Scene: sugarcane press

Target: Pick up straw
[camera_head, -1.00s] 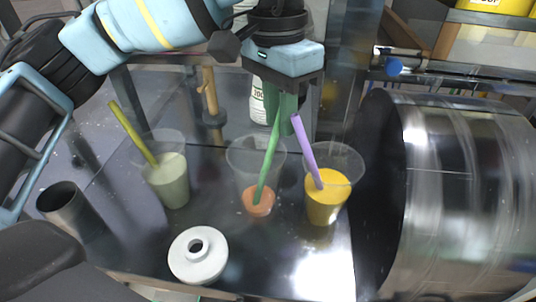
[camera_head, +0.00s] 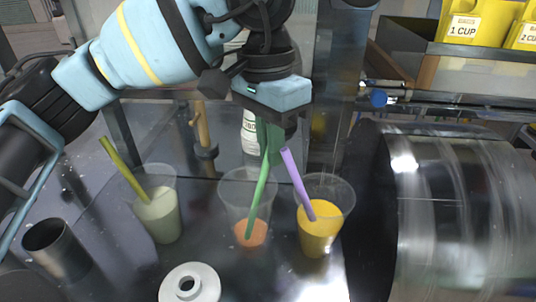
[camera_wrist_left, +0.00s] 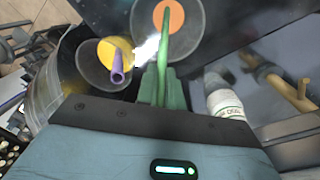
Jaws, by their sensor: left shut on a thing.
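My left gripper (camera_head: 268,138) is shut on the upper end of the green straw (camera_head: 257,195), behind the middle cup. The straw leans in the clear cup with orange liquid (camera_head: 250,234), its lower end in or at the liquid. The wrist view shows the green straw (camera_wrist_left: 165,45) running between the green fingers (camera_wrist_left: 161,88). A purple straw (camera_head: 296,182) stands tilted in the cup with yellow liquid (camera_head: 318,240), just right of it. An olive straw (camera_head: 122,168) leans in the cup with pale green liquid (camera_head: 160,222) at left. My right gripper is not in view.
A large metal drum (camera_head: 450,215) stands close on the right. A white ring-shaped lid (camera_head: 188,286) lies in front, and a dark metal cylinder (camera_head: 58,248) stands at left. A white bottle (camera_head: 249,130) stands behind the fingers. Yellow bins (camera_head: 475,25) sit at the back right.

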